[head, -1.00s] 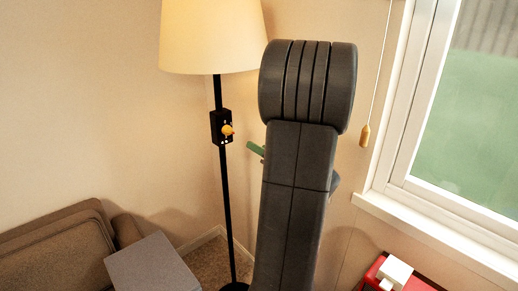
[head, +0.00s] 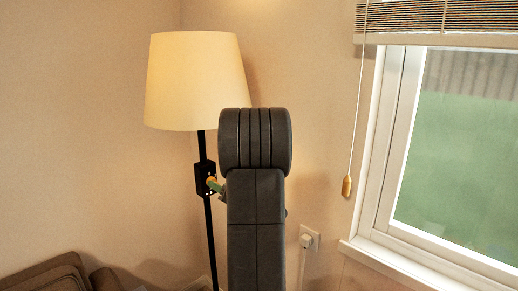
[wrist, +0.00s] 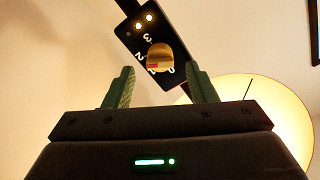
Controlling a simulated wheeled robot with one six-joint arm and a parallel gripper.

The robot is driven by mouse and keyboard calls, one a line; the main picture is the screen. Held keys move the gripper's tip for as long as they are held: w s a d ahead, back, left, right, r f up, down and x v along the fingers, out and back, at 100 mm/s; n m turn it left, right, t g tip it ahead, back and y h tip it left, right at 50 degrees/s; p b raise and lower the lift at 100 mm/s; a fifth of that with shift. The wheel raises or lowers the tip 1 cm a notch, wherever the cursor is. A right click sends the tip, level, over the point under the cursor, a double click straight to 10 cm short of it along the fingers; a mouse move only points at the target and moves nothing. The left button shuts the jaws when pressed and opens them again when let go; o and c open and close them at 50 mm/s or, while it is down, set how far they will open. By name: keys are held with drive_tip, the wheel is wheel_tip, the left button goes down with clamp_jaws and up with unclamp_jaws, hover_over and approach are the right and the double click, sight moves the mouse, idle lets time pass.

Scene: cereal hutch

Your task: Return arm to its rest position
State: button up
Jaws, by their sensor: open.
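My gripper (wrist: 160,66) is open in the wrist view, with its two green fingers apart. A rounded golden knob (wrist: 160,57) on a black numbered control box (wrist: 138,32) shows between and just past the fingertips. There is a gap on both sides of the knob. How far the tips are from it in depth I cannot tell. In the head view my dark arm stands upright at the centre and hides most of my gripper. One green finger (head: 220,189) shows to its left, close to the black box (head: 203,176) on the lamp pole.
The floor lamp has a lit cream shade (head: 197,80) and a thin black pole (head: 208,232). A window (head: 458,150) with a blind (head: 440,16) and pull cord (head: 347,186) is at right. A wall outlet (head: 309,238) is low behind my arm. A brown sofa (head: 48,274) is lower left.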

drive_tip(key=shift+x, duration=1.2)
drive_tip(key=shift+s, duration=0.1)
drive_tip(key=b+v, duration=0.2)
drive_tip(key=v, duration=1.2)
drive_tip(key=p+x, duration=0.3)
drive_tip(key=x, duration=1.1)
drive_tip(key=s+d+n+b, duration=0.5)
drive_tip(key=n+b, duration=0.4)
drive_tip(key=n, duration=0.3)
drive_tip(key=shift+s, duration=0.15)
